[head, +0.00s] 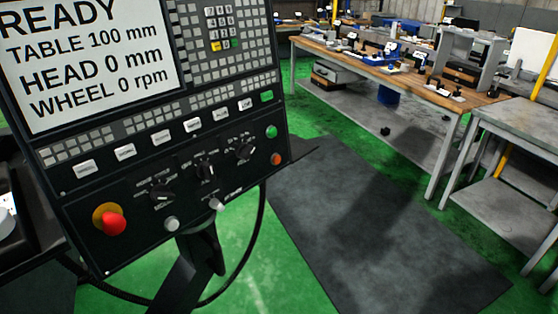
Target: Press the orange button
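The orange button (277,159) is a small round button near the lower right edge of the black control panel (130,180). A green button (271,132) sits just above it. A larger red mushroom button (113,222) on a yellow-orange ring is at the panel's lower left. The panel's screen (85,60) reads READY, TABLE 100 mm, HEAD 0 mm, WHEEL 0 rpm. Neither of my grippers shows in the head view.
Rotary knobs (206,171) and silver knobs sit left of the orange button. A black cable hangs below the panel. A grey mat (370,240) on the green floor is clear to the right. A cluttered workbench (415,78) and a grey table (515,118) stand beyond.

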